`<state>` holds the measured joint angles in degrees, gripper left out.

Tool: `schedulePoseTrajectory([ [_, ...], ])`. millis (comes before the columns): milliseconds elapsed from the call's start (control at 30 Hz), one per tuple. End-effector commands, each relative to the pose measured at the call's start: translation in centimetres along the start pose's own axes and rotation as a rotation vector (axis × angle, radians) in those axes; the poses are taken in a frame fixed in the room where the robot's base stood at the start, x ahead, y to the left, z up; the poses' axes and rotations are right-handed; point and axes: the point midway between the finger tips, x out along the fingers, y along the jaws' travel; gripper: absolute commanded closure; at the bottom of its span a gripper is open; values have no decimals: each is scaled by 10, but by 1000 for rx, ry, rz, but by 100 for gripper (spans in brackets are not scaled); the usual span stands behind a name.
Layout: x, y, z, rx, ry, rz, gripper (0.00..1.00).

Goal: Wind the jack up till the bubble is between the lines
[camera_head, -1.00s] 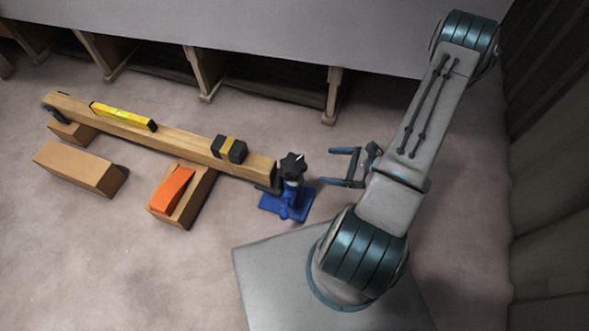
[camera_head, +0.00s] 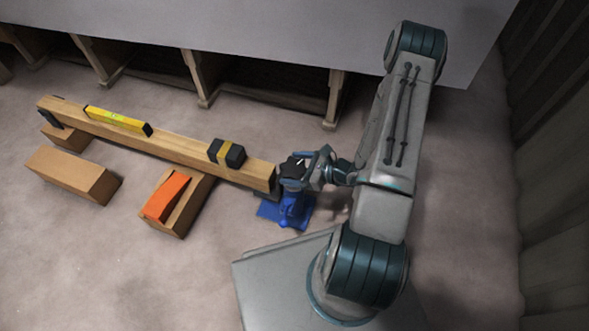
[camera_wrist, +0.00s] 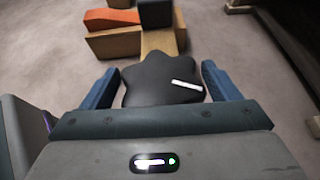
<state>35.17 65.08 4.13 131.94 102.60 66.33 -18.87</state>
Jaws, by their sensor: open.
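The blue jack (camera_head: 292,210) stands on the floor under the right end of a long timber beam (camera_head: 190,153). Its black star-shaped knob (camera_head: 292,167) is on top, with a white mark; the knob also shows in the wrist view (camera_wrist: 158,78). My gripper (camera_head: 308,168) is at the knob. In the wrist view its blue fingers (camera_wrist: 160,85) are open, one on each side of the knob, with small gaps. A yellow spirit level (camera_head: 117,120) lies on the beam towards the left. Its bubble is too small to read here.
An orange wedge (camera_head: 167,197) lies on a wooden block (camera_head: 190,215) by the beam. Another block (camera_head: 72,173) lies at left. The grey hull (camera_head: 270,45) on wooden supports runs behind. Front floor is clear.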

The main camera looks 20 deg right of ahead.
Motion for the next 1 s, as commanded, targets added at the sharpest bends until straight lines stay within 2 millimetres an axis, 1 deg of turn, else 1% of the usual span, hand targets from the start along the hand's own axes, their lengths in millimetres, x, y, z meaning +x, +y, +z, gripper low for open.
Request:
schedulePoseTrajectory([
  [100, 4, 0, 0, 0, 0, -1, 17],
  [333, 4, 0, 0, 0, 0, -1, 17],
  [433, 4, 0, 0, 0, 0, 0, 45],
  [467, 4, 0, 0, 0, 0, 0, 48],
  [767, 4, 0, 1, -10, 0, 25, 47],
  [1000, 4, 0, 2, -59, 0, 139, 47],
])
